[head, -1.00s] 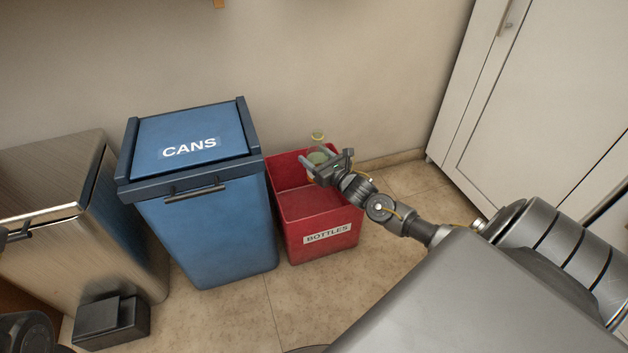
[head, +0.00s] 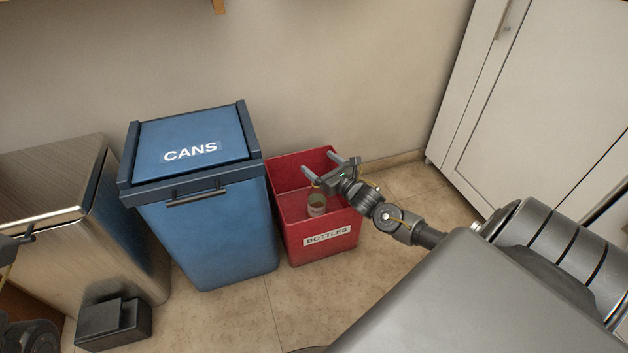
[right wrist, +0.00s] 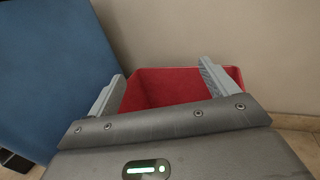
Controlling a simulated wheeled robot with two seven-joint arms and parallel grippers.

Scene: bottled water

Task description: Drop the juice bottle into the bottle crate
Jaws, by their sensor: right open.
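The red crate (head: 345,218) labelled BOTTLES stands on the floor beside the blue bin. The juice bottle (head: 317,204) is inside the crate's outline, below my right gripper and apart from it. One round end of it faces up; I cannot tell whether it rests on the crate bottom. My right gripper (head: 317,161) is open and empty above the crate's back part. In the right wrist view its spread fingers (right wrist: 162,80) frame the red crate (right wrist: 165,88), and no bottle shows. Dark parts of my left arm show at the left edge; its jaws cannot be made out.
The blue bin (head: 215,235) labelled CANS stands directly left of the crate. A steel bin (head: 125,225) with a black pedal (head: 112,322) is further left. The wall is close behind the crate. A white cabinet (head: 530,110) is at the right, with bare floor before it.

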